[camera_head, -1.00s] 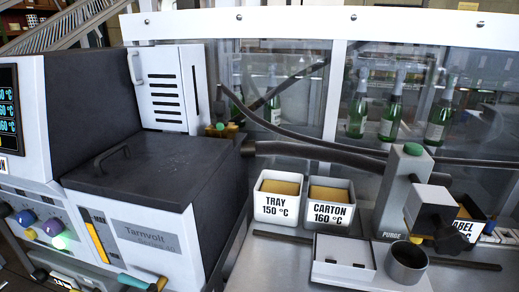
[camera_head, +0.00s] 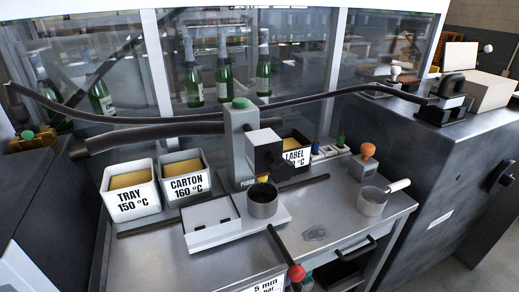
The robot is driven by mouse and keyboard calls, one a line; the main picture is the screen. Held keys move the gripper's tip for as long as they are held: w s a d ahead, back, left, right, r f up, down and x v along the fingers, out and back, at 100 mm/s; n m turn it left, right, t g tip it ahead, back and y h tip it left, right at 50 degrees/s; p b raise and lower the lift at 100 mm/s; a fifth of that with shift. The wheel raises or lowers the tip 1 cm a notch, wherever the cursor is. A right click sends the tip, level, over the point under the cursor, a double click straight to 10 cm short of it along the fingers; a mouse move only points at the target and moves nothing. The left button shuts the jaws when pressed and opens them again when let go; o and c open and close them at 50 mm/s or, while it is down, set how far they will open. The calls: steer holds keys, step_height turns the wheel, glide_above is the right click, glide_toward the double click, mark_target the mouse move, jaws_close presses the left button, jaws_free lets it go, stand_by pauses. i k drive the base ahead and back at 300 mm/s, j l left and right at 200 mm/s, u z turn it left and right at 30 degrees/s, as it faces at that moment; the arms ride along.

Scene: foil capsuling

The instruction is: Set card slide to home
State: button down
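I cannot make out for sure which part is the card slide. A white printed card (camera_head: 265,285) reading "5 min" is cut off by the bottom edge of the head view. A dark lever with a red ball knob (camera_head: 297,272) stands beside it at the table's front edge. The purge station (camera_head: 238,150), a grey column with a green top, stands behind a white box (camera_head: 212,232) and a grey metal cup (camera_head: 263,202). My gripper is not in view.
A small pot (camera_head: 371,203) with a white handle sits at the right. A dark cabinet (camera_head: 440,150) bounds the right side. A hose (camera_head: 190,130) crosses the back.

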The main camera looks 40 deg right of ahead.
mark_target(210, 222)
steer(key=l+u, duration=0.15)
steer(key=u, duration=0.2)
steer(key=k+l+u, duration=0.1)
steer(key=u, duration=0.3)
steer(key=l+u, duration=0.2)
steer(key=u, duration=0.15)
steer(key=k, duration=0.05)
